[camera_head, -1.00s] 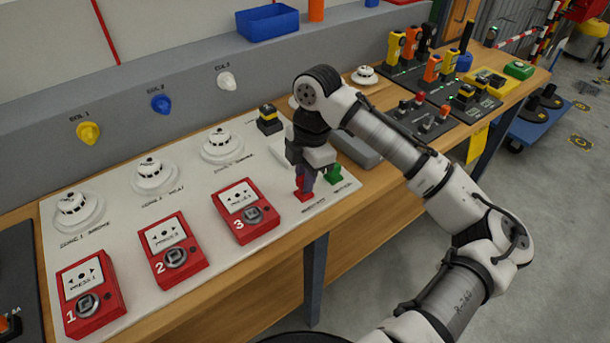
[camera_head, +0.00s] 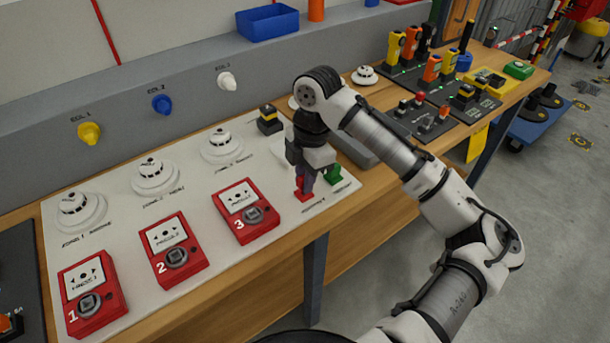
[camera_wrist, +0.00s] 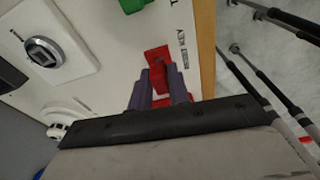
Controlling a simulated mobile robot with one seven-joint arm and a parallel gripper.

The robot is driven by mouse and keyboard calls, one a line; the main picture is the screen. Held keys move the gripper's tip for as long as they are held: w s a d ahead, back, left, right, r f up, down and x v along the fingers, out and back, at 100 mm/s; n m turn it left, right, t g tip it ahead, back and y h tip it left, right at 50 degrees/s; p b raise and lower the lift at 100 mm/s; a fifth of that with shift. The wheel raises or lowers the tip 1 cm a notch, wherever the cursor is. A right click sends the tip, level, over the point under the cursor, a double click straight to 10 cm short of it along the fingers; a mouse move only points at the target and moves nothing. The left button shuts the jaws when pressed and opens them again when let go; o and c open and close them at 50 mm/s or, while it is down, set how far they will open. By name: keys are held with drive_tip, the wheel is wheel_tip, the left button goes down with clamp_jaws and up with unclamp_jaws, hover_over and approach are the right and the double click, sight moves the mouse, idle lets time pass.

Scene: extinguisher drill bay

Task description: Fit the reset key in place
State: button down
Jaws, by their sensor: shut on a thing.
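The red reset key (camera_wrist: 157,58) shows in the wrist view between my two dark fingers, beside its printed label on the white board. In the head view the red key (camera_head: 304,194) is under my gripper (camera_head: 305,182), near the board's front right corner. My gripper (camera_wrist: 160,92) points down and is shut on the key. The fingers hide part of the key, and I cannot tell whether it is clear of the board. Three red call points (camera_head: 92,292), (camera_head: 175,250), (camera_head: 246,211), numbered 1 to 3, each have a round grey lock-like disc at the lower right.
A green piece (camera_head: 333,172) stands just right of the key. A pale block with a round grey fitting (camera_wrist: 45,52) lies behind it, partly hidden by my arm in the head view. White detectors (camera_head: 222,146) line the board's back. A black-yellow piece (camera_head: 268,119) stands behind my gripper.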

drive_tip(key=shift+f+b, duration=0.5)
drive_tip(key=shift+f, duration=0.3)
idle(0.4)
drive_tip(key=c, duration=0.9)
unclamp_jaws()
drive_tip(key=shift+r, duration=0.15)
drive_tip(key=shift+r+p, duration=2.95)
drive_tip(key=shift+r, duration=0.5)
